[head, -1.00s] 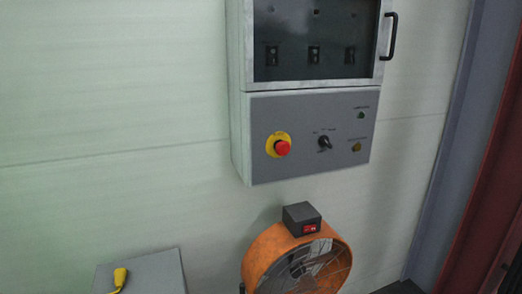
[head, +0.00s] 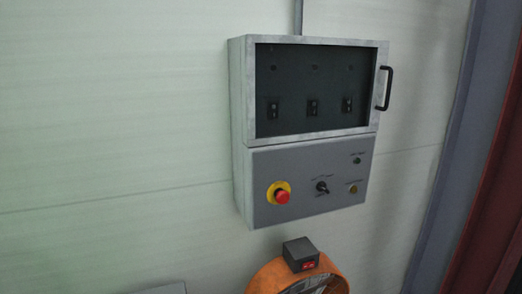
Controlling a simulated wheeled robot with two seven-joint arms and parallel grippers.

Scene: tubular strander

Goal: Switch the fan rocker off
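The orange fan (head: 268,278) stands at the bottom of the head view, below the wall cabinet, and only its upper part shows. A dark grey switch box (head: 297,247) sits on top of its ring. The red fan rocker (head: 309,265) is on the front face of that box; it is too small to tell which way it is pressed. Neither of my grippers is in view.
A grey wall cabinet (head: 240,150) hangs above the fan, with a glazed door, a black handle (head: 385,88), a red emergency stop button (head: 281,196) and a black selector knob (head: 321,187). A grey box (head: 165,289) shows at the bottom edge. Steel columns (head: 445,160) stand at right.

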